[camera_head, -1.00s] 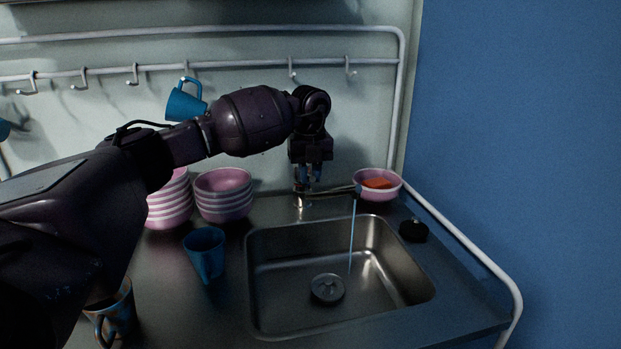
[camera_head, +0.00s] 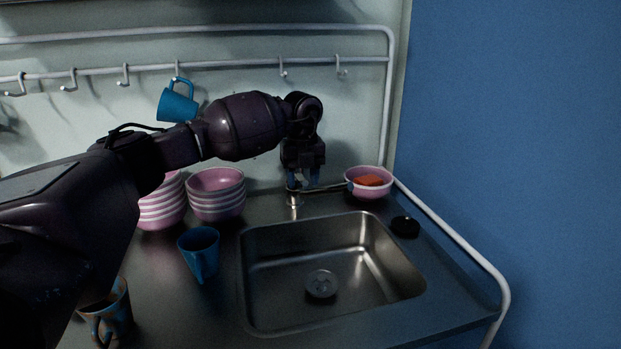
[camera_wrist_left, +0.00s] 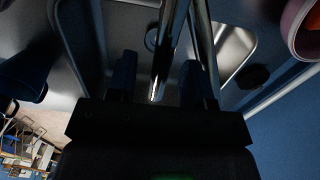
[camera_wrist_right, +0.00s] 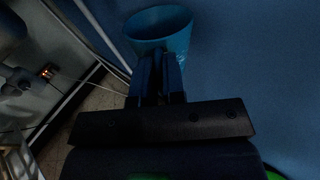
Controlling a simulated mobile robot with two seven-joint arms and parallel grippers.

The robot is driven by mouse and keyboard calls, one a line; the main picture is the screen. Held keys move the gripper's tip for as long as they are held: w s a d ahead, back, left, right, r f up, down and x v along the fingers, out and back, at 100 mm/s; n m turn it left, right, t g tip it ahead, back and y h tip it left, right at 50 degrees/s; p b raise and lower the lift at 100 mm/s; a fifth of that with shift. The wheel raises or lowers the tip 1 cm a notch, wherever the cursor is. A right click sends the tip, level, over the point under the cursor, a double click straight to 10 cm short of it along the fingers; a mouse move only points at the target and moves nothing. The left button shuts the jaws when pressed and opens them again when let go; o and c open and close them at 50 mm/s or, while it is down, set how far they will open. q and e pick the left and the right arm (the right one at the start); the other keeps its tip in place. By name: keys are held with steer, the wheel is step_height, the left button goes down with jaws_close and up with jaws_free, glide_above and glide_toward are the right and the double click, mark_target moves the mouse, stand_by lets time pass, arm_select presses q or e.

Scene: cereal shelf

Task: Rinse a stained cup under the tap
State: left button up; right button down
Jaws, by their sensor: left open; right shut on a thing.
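My left gripper (camera_head: 303,180) is open at the tap (camera_head: 293,199), behind the sink (camera_head: 255,285). In the left wrist view the tap's metal (camera_wrist_left: 165,50) lies between the open fingers (camera_wrist_left: 158,85). No water stream shows from the spout. My right gripper (camera_wrist_right: 158,80) is outside the head view; in its wrist view it is shut on a blue cup (camera_wrist_right: 158,25), near a blue surface. A blue cup with brownish patches (camera_head: 108,315) stands on the counter at the lower left. A plain blue cup (camera_head: 200,254) stands left of the sink.
Pink bowls (camera_head: 217,194) are stacked behind the cups. A pink bowl (camera_head: 362,190) with an orange sponge (camera_head: 368,181) and a black plug (camera_head: 404,226) lie right of the tap. A blue cup (camera_head: 177,103) hangs from the rail. The sink basin is empty, with a drain (camera_head: 321,284).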

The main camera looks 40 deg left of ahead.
arm_select(q)
steer(key=shift+s+d+r+p, duration=0.1)
steer(key=shift+r+p, duration=1.3)
steer(key=shift+r, duration=2.2)
arm_select(e)
steer(key=shift+t, duration=0.4)
steer(key=shift+w+r, duration=0.2)
steer(key=shift+r, duration=1.3)
steer(key=shift+w+r, duration=0.2)
steer(key=shift+r, duration=1.25)
arm_select(q)
steer(key=shift+f, duration=0.15)
arm_select(e)
steer(key=shift+f, duration=0.15)
